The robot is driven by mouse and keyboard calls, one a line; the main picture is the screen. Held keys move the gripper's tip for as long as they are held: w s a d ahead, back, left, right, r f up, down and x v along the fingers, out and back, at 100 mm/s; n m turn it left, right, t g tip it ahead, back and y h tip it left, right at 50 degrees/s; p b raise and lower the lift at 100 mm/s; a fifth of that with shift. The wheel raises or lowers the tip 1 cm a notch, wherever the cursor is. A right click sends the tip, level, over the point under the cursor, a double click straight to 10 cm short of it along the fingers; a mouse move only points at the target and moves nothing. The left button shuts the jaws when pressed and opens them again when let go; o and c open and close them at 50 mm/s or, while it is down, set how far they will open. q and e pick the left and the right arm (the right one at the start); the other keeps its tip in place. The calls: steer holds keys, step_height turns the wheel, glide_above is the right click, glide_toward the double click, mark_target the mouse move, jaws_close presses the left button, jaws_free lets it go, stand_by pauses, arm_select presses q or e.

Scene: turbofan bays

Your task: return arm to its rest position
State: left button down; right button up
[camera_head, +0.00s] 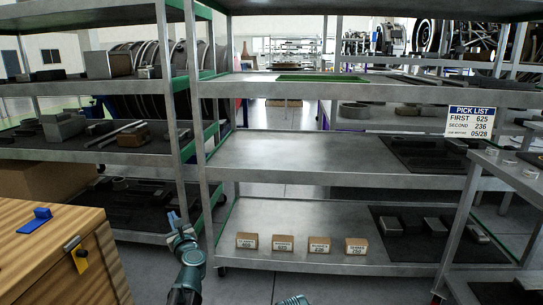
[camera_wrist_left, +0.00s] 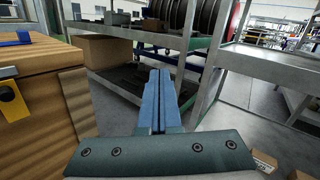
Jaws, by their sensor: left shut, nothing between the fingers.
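My left gripper (camera_head: 174,220) is shut and empty in the head view, held in the open space between the wooden cabinet and the shelf rack. In the left wrist view its two blue fingers (camera_wrist_left: 159,100) lie together, pointing away over the floor toward the left rack. Nothing touches the fingertips.
A wooden cabinet (camera_head: 60,250) with a blue item (camera_head: 36,219) on top stands at left. The middle rack's lower shelf (camera_head: 300,213) holds several small labelled boxes (camera_head: 283,243). A pick list sign (camera_head: 470,121) hangs right. Left rack shelves (camera_head: 90,150) carry dark parts.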

arm_select(q)
steer(key=w+d+m+t+h, duration=0.1)
steer(key=d+m+t+h, duration=0.1)
steer(key=d+m+h, duration=0.85)
steer(key=s+d+f+m+g+h, duration=0.2)
steer(key=s+d+f+m+h, duration=0.15)
steer(key=d+m, duration=0.5)
steer(key=s+d+f+m+g+h, duration=0.2)
steer(key=d+f+m+g, duration=0.15)
steer(key=d+m, duration=0.55)
steer(key=s+d+f+m+g+y+p, duration=0.1)
steer(key=s+d+f+m+g, duration=0.25)
steer(key=s+f+m, duration=0.35)
steer(key=s+d+f+m+g+y, duration=0.1)
steer(key=s+d+f+m+g, duration=0.1)
steer(key=s+f+m+g, duration=0.55)
steer(key=s+a+m+g+y, duration=0.2)
steer(key=s+a+m+y, duration=0.35)
steer(key=s, duration=0.65)
step_height(320, 180, up, 38)
steer(key=s+a+p, duration=0.1)
steer(key=p, duration=3.7)
